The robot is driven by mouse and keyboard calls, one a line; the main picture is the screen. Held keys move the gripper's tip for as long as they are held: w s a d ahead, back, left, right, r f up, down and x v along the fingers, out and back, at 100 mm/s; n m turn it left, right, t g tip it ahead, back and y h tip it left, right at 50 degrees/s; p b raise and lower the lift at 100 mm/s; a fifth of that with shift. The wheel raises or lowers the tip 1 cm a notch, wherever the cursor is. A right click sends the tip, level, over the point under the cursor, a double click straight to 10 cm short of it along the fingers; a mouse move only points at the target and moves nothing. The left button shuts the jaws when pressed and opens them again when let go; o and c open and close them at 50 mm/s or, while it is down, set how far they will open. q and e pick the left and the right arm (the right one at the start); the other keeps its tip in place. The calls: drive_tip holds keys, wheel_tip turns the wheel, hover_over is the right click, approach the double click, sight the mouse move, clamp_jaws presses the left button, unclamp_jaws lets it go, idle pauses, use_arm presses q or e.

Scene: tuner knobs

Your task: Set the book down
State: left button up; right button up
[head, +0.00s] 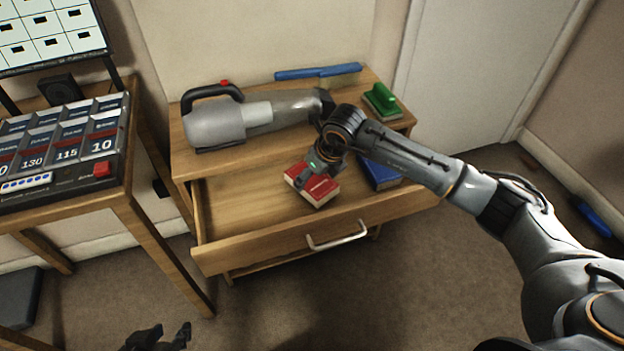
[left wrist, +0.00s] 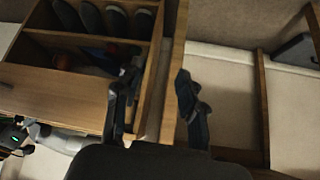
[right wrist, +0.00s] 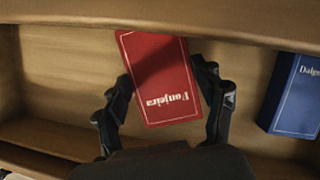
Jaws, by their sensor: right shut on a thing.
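The red book (head: 314,187) is in the open drawer (head: 250,212), toward its middle. In the right wrist view the red book (right wrist: 160,78) lies between the fingers of my right gripper (right wrist: 165,105), its cover lettered "Panjeira". My right gripper (head: 320,170) is shut on it from above. Whether the book touches the drawer floor cannot be told. A blue book (head: 380,173) lies in the drawer to the right, and it also shows in the right wrist view (right wrist: 297,97). My left gripper (head: 160,338) is open and empty, low at the bottom of the head view; its fingers are apart in the left wrist view (left wrist: 160,105).
A grey handheld vacuum (head: 245,118), a blue-handled brush (head: 318,72) and a green-handled brush (head: 381,99) lie on the cabinet top. A desk with a control panel (head: 65,145) stands at the left. The drawer's left part is bare. A white door (head: 478,75) is behind.

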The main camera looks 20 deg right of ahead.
drive_tip(key=shift+w+f, duration=0.15)
drive_tip(key=shift+f, duration=0.3)
use_arm(q)
drive_tip(key=shift+w+d+r+t, duration=0.2)
drive_tip(key=shift+w+r+t, duration=0.1)
drive_tip(key=shift+w, duration=0.2)
drive_tip(key=shift+w+d+r+t, duration=0.15)
drive_tip(key=shift+w+r+t, duration=0.15)
drive_tip(key=shift+w, duration=0.2)
use_arm(e)
drive_tip(key=shift+f, duration=0.1)
drive_tip(key=shift+f, duration=0.1)
drive_tip(key=o, duration=1.3)
use_arm(q)
drive_tip(key=shift+w, duration=0.6)
